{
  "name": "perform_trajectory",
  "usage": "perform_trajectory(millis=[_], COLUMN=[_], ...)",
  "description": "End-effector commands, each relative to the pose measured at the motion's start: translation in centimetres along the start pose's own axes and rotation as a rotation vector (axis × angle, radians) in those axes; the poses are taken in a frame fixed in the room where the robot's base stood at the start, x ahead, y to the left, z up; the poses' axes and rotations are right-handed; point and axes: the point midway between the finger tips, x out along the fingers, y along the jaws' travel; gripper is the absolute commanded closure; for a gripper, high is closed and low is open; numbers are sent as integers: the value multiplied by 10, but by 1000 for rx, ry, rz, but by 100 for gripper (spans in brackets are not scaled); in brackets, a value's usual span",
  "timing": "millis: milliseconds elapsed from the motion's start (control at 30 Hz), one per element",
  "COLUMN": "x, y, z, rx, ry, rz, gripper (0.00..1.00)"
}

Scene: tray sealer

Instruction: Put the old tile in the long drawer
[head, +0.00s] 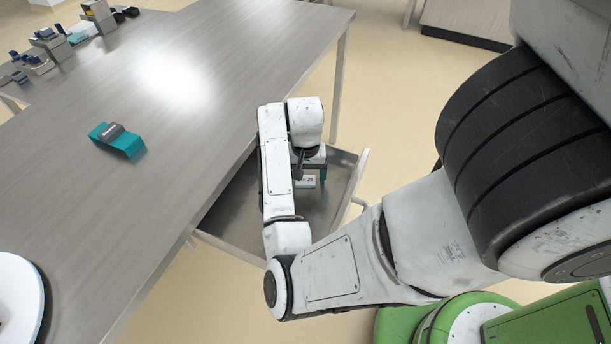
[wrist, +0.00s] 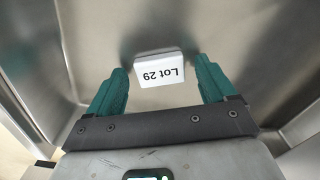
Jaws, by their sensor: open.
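The long metal drawer (head: 238,205) is pulled out from under the table's edge, and its bare metal inside fills the wrist view (wrist: 235,30). A small white tile (head: 306,183) marked "Lot 29" is inside the drawer; its label reads upside down in the wrist view (wrist: 160,72). I cannot tell whether it is the old one. My gripper (wrist: 160,80) is down in the drawer with its teal fingers open. The tile is between and slightly beyond the fingertips, with a visible gap on each side. In the head view my arm hides part of the drawer and most of the gripper.
The long metal table (head: 190,110) is mostly clear. A teal holder (head: 118,140) with a grey block stands on it. A white round object (head: 15,305) is at the lower left. Several small items stand at the far left. The drawer walls are close around my gripper.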

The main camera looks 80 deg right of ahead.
Motion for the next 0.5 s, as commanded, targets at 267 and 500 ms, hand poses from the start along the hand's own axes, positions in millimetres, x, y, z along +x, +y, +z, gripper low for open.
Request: perform_trajectory(millis=[267,500], x=[-52,-100], y=[0,-1], z=[-1,0], rx=[3,2], ry=[3,-1], rz=[-3,-4], gripper=[16,16])
